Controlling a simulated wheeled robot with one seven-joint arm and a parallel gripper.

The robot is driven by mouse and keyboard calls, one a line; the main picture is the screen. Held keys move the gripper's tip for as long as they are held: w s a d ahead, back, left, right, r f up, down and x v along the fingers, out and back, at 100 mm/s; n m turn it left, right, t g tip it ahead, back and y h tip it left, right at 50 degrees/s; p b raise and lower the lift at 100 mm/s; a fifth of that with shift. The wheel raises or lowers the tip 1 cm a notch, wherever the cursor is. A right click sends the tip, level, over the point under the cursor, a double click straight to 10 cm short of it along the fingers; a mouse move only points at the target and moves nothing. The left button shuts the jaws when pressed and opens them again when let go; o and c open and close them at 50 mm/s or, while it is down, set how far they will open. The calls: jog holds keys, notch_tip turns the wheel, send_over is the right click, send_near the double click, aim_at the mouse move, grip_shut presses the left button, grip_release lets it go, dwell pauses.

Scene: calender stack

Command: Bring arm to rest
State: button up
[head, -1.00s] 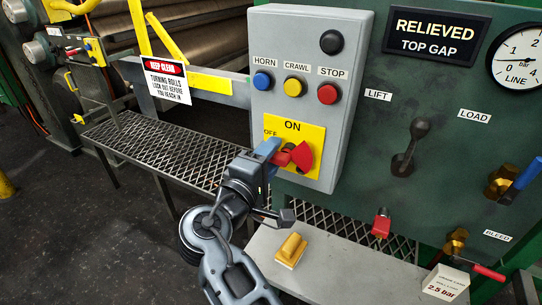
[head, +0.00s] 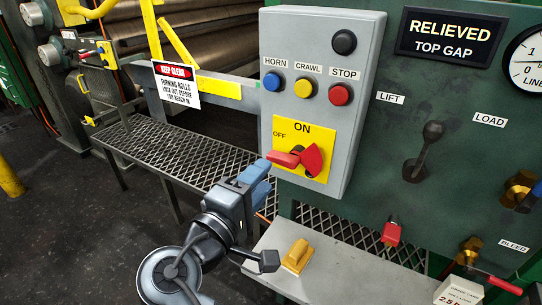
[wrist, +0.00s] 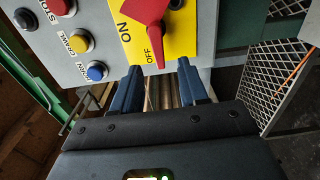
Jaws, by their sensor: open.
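My gripper (head: 258,178) is open and empty, below and left of the red rotary switch (head: 300,159) on the grey control box (head: 318,30). In the wrist view, its two blue fingers (wrist: 158,92) stand apart, with the tip of the red switch handle (wrist: 152,22) showing between and beyond them. In the head view the handle lies across the yellow ON/OFF plate (head: 316,130), its narrow end pointing left, below the OFF mark. I cannot tell from the pictures how small the gap between fingers and handle is.
A grey shelf (head: 330,268) carries a yellow block (head: 297,255) and a small white box (head: 458,292). A mesh guard table (head: 170,147) stands left, with a keep-clear sign (head: 177,84) above. A lift lever (head: 423,152) is on the green panel. Dark floor at left is open.

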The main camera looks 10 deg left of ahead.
jog(key=s+d+f+g+y, duration=0.1)
jog(key=s+d+f+y, duration=0.2)
jog(key=f, duration=0.4)
jog(key=s+d+f+g+y, duration=0.1)
jog(key=s+d+f, duration=0.1)
jog(key=d+f, duration=0.5)
jog(key=s+d+f+m+g+y, duration=0.2)
jog(key=s+d+f, duration=0.55)
jog(key=s, duration=0.25)
jog(key=s+d+r+m+y, duration=0.1)
jog(key=s+d+m, duration=0.2)
jog(key=s, duration=0.4)
jog(key=s+d+r+m+y, duration=0.1)
jog(key=s+d+m, duration=0.15)
jog(key=s, duration=0.45)
jog(key=s+d+r+m+t+h, duration=0.1)
jog(key=s+d+r+m, duration=0.5)
jog(key=s+r, duration=0.5)
jog(key=shift+d+r+m+t+h, duration=0.4)
jog(key=shift+d+r, duration=0.25)
jog(key=shift+r, duration=0.15)
